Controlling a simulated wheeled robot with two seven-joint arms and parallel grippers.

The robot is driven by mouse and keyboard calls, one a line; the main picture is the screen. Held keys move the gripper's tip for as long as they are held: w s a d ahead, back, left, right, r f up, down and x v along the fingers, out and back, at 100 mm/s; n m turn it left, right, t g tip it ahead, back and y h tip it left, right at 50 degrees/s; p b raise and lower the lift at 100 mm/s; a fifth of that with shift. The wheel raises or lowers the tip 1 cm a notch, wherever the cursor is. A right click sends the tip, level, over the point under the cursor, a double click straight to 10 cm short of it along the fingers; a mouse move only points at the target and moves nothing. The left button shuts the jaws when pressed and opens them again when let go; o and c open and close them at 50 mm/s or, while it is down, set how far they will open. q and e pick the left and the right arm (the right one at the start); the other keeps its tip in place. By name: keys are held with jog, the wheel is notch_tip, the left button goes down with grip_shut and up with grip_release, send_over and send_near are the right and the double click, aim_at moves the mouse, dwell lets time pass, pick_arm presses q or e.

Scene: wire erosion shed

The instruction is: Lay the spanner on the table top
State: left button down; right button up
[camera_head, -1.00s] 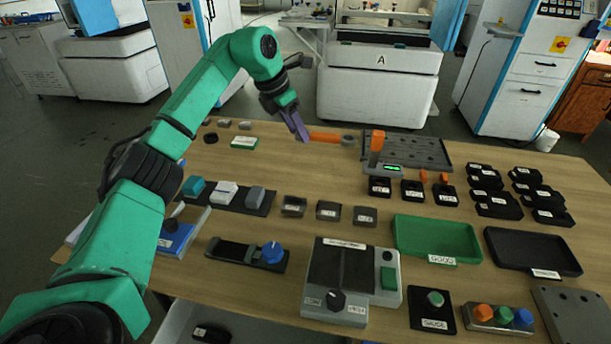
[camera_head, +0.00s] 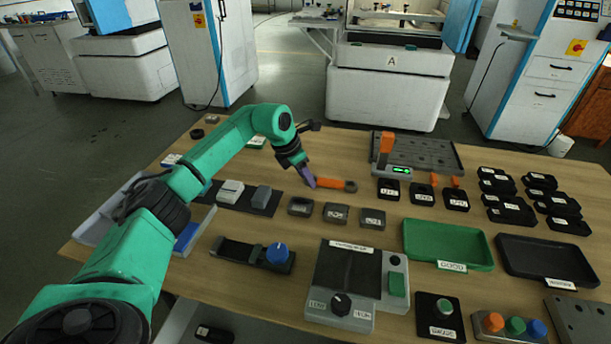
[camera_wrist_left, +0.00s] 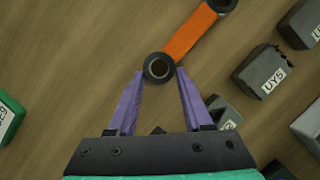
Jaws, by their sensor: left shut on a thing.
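The spanner (camera_head: 332,184) has an orange handle and dark ring ends. In the head view it reaches to the right from my left gripper (camera_head: 310,181), low over the wooden table top (camera_head: 300,155). I cannot tell whether it touches the table. In the left wrist view the spanner (camera_wrist_left: 190,34) runs up and to the right, with its near ring between the purple fingertips of my left gripper (camera_wrist_left: 159,74). The gripper is shut on that ring. The far ring is cut off by the frame edge. My right gripper is not in view.
Small grey labelled blocks (camera_head: 336,213) stand in front of the spanner. Black labelled blocks (camera_head: 388,188) and a grey perforated plate with an orange post (camera_head: 387,143) are to its right. A green tray (camera_head: 448,243) lies farther right. Bare table is behind the spanner.

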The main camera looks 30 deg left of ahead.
pick_arm(q)
jog(key=shift+c, duration=1.6)
grip_release()
jog(key=v, duration=1.2)
